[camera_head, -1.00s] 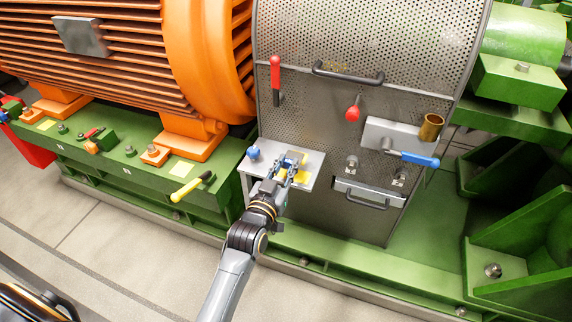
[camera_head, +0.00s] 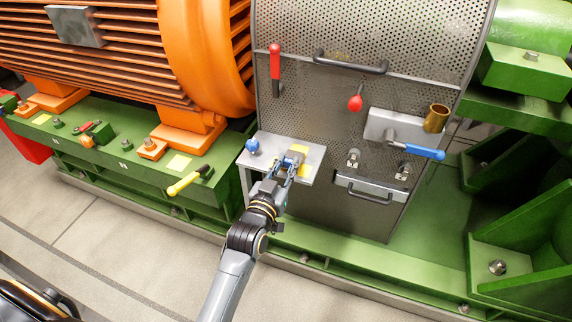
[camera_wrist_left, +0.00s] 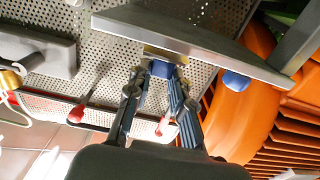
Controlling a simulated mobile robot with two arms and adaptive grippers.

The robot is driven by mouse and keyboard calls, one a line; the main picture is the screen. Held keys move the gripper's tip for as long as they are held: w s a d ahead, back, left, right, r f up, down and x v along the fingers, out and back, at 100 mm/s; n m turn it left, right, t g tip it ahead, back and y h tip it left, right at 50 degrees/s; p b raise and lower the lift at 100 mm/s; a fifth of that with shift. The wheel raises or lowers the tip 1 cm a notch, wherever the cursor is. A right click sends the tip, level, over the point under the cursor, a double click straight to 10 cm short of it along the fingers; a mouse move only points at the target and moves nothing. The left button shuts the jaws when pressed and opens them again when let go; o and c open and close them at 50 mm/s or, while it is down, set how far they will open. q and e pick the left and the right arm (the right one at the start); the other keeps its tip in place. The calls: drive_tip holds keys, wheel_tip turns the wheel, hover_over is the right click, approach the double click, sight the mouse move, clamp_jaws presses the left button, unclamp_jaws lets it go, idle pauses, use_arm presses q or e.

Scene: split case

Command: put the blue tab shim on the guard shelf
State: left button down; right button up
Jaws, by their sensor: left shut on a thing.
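The guard shelf (camera_head: 313,158) is a small light grey plate on the front of the perforated guard. My left gripper (camera_head: 290,164) is at the shelf's front part, shut on the blue tab shim. In the left wrist view the shim's blue tab (camera_wrist_left: 163,69) is between the fingertips (camera_wrist_left: 163,82), with a brass-coloured strip by the shelf edge (camera_wrist_left: 215,58). I cannot tell whether the shim touches the shelf. My right gripper is not in view.
Right of the shelf are a handled drawer (camera_head: 368,188), a blue-handled lever (camera_head: 418,152) and a brass cup (camera_head: 436,118). A red handle (camera_head: 275,62) and red knob (camera_head: 355,103) are above. A yellow-handled lever (camera_head: 187,182) sticks out left of my arm.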

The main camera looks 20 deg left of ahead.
use_arm(q)
drive_tip(key=shift+f+b, duration=0.35)
drive_tip(key=shift+f, duration=0.2)
idle(0.4)
drive_tip(key=c, duration=1.1)
unclamp_jaws()
drive_tip(key=s, duration=1.2)
drive_tip(key=shift+a, duration=0.2)
drive_tip(key=shift+f, duration=0.1)
